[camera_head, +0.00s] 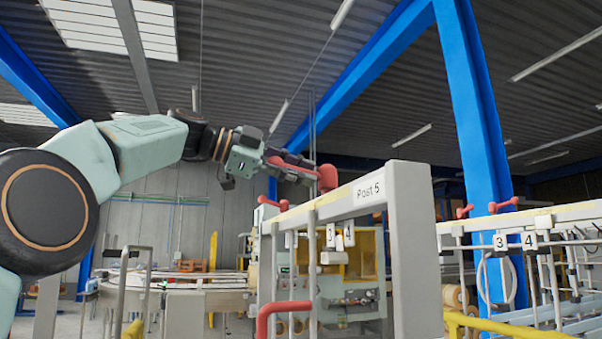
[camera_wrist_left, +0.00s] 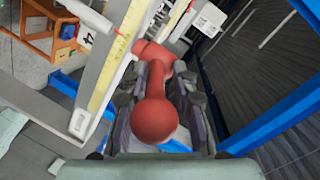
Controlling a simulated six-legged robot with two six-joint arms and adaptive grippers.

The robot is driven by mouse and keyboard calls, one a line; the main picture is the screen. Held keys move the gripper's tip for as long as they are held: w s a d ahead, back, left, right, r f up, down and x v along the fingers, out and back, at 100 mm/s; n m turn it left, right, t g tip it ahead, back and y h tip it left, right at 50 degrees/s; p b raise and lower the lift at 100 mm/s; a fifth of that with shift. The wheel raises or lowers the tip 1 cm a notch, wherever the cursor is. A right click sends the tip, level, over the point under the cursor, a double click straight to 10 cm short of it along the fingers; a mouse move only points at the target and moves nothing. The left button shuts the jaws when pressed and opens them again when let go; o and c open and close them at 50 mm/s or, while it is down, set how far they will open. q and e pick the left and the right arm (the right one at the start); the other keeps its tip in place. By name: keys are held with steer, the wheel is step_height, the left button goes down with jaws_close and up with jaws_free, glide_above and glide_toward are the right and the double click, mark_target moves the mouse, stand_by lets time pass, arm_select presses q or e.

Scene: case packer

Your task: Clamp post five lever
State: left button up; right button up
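The red post five lever (camera_head: 327,178) sits on top of the pale post marked "Post 5" (camera_head: 410,230). In the left wrist view the lever (camera_wrist_left: 155,85) runs away from me, its round red knob (camera_wrist_left: 155,121) nearest the camera. My left gripper (camera_head: 294,166) reaches the lever from the left. In the wrist view its fingers (camera_wrist_left: 158,95) lie along both sides of the lever and very close to it. The knob partly hides the gap, so I cannot tell whether they press on it. My right gripper is not in view.
A pale rail with a yellow scale (camera_wrist_left: 112,62) runs beside the lever. Another railed frame with tags 3 and 4 (camera_head: 515,241) stands at right. Blue columns (camera_head: 470,100) rise behind.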

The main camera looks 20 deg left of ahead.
arm_select(q)
steer(key=shift+o, duration=0.8)
steer(key=shift+f, duration=0.15)
steer(key=v, duration=1.1)
steer(key=shift+s+a, duration=0.25)
steer(key=shift+a, duration=0.05)
steer(key=shift+s+a, duration=0.1)
steer(key=shift+s, duration=0.15)
